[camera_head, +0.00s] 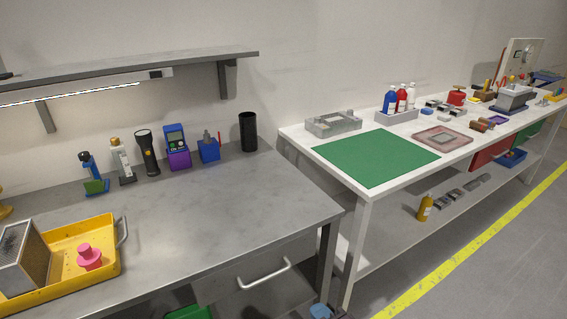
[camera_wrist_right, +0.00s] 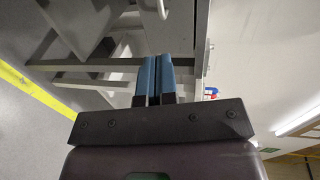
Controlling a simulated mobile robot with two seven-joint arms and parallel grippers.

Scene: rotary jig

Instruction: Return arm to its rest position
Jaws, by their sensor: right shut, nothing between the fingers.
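My right gripper (camera_wrist_right: 156,65) shows in the right wrist view. Its two blue fingers are side by side and shut, with nothing held between them. Behind the fingertips are grey bench legs and frame parts, and no object touches the fingers. In the head view neither arm can be clearly made out. My left gripper is in neither view.
A grey metal workbench (camera_head: 215,205) has a drawer handle (camera_head: 264,275) at its front. A yellow tray (camera_head: 118,262) with a pink part (camera_head: 89,256) sits on it. A white table (camera_head: 365,190) with a green mat (camera_head: 375,158) stands to the right. Open floor lies beyond the yellow line (camera_head: 470,250).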

